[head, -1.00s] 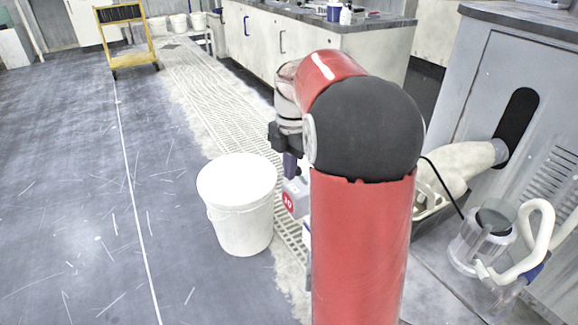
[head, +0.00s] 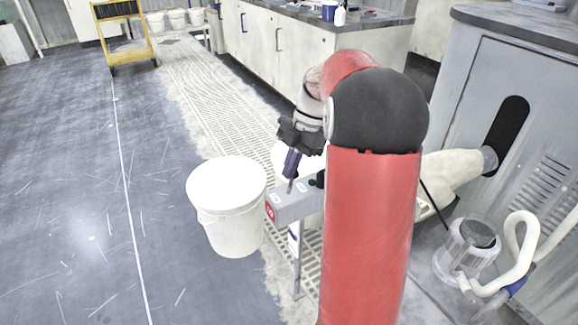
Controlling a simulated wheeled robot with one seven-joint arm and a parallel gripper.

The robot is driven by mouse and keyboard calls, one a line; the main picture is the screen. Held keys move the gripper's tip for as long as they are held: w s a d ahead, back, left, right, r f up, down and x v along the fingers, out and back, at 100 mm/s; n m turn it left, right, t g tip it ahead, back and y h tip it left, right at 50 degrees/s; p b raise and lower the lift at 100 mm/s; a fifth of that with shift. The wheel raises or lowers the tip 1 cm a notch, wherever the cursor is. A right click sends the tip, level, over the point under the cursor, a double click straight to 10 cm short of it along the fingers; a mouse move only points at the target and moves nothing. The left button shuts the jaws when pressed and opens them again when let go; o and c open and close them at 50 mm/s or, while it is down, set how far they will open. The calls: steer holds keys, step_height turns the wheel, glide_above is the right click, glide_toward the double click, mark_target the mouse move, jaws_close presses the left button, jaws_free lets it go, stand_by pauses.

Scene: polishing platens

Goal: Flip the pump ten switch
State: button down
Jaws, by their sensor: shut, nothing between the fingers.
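A grey pump control box (head: 296,207) stands on a thin post right of the white bucket. A red round number tag is on its near-left end (head: 271,213). Its top has small pale labels and a dark green round part (head: 313,182). My gripper (head: 290,190) points down with its fingers shut and empty, its tips at or just above the box top. I cannot tell whether they touch. No switch lever can be made out; the fingers and my arm cover part of the box.
A lidded white bucket (head: 229,208) stands close left of the box. A grey cabinet (head: 470,95) with a hose and a clear canister (head: 466,250) are on the right. A yellow cart (head: 124,38) is far back. The floor on the left is clear.

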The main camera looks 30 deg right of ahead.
steer(key=shift+d, duration=0.3)
steer(key=shift+a, duration=0.1)
steer(key=shift+r, duration=0.15)
steer(key=shift+r+p, duration=0.6)
steer(key=shift+r, duration=0.05)
